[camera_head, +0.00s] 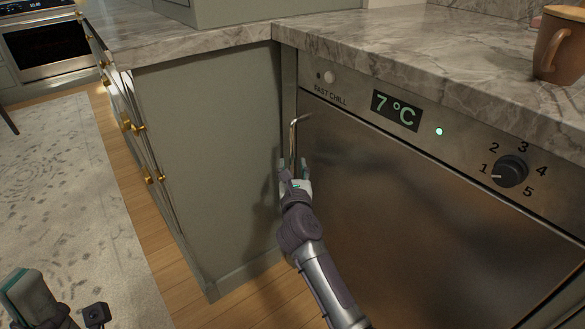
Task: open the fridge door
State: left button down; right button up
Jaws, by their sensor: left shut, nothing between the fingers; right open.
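The fridge (400,220) is a built-in steel unit under the counter, and its door looks shut. Its display reads 7 °C. The upright metal handle (293,135) is at the door's left edge; its top bends into the door. My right gripper (293,170) is open at the handle's lower part and hides it there. I cannot tell whether the fingers touch the handle or stand around it. My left gripper (22,285) is shut and empty, low at the left edge over the rug, well away from the fridge, and partly cut off.
A grey-green cabinet side (205,165) stands close to the left of the handle. A marble counter (430,55) runs above, with a brown mug (560,50) at the right. Free floor with a pale rug (60,190) lies to the left. An oven (45,45) stands behind.

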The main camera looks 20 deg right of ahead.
jog(key=shift+w+d, duration=0.2)
jog(key=shift+w, duration=0.5)
grip_shut()
